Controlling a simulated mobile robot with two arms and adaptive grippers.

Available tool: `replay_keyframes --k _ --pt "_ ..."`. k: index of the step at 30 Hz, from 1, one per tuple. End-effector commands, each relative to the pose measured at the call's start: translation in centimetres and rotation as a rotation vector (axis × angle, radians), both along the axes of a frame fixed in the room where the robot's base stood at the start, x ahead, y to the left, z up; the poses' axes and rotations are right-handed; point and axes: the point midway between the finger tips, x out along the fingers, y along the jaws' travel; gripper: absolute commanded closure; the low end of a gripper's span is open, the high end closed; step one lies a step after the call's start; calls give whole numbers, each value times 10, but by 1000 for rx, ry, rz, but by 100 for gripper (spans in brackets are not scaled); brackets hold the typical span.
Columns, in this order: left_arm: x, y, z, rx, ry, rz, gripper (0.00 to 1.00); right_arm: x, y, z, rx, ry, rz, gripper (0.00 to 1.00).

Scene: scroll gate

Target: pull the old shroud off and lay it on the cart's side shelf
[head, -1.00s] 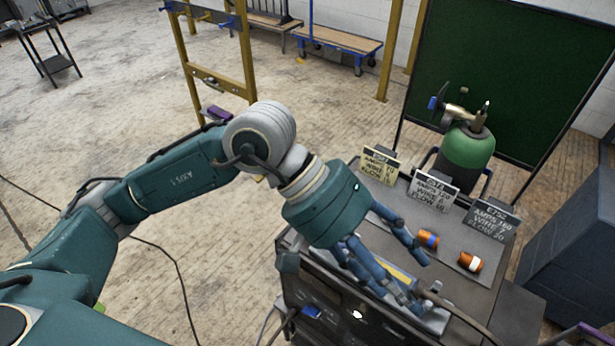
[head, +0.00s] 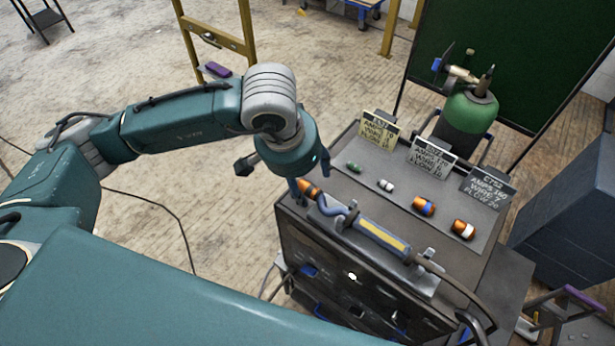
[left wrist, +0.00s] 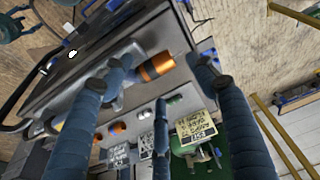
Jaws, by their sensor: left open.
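The old shroud (head: 311,189) is an orange copper-coloured sleeve on the left end of the torch (head: 384,236), which lies in a cradle along the cart's (head: 345,165) near edge. My left gripper (head: 308,178) is open above the shroud and partly hides it. In the left wrist view the shroud (left wrist: 157,67) shows between the spread blue fingers (left wrist: 160,85); I see no clear contact. A flat lower surface (head: 512,300) at the cart's right appears to be the side shelf. My right gripper is not in view.
Several small parts, including a blue-banded one (head: 424,206) and a white-banded one (head: 463,229), stand on the cart top before three sign cards (head: 432,157). A green gas cylinder (head: 468,118) stands behind. A hose (head: 465,290) curves off the torch's right end.

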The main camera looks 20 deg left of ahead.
Motion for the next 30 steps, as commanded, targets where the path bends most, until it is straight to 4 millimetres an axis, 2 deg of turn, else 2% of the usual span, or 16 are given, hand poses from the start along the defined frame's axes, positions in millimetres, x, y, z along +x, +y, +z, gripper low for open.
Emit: replay_keyframes --k 3,9,18,24,26,27,29,30 --pt "3 -2 -15 1 5 1 42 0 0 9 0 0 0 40" --pt "7 -3 -30 0 1 -1 42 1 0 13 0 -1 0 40" --pt "8 -4 -33 -1 0 -1 42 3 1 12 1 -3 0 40" --pt "8 -4 -32 -1 0 -1 82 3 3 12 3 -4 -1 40" --pt "8 -4 -32 -1 -1 -1 94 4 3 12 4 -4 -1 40" --pt "8 -4 -32 -2 0 -1 96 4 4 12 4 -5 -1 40" --pt "8 -4 -32 -2 0 -1 96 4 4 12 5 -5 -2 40" --pt "8 -4 -32 -2 0 -1 74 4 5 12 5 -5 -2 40"
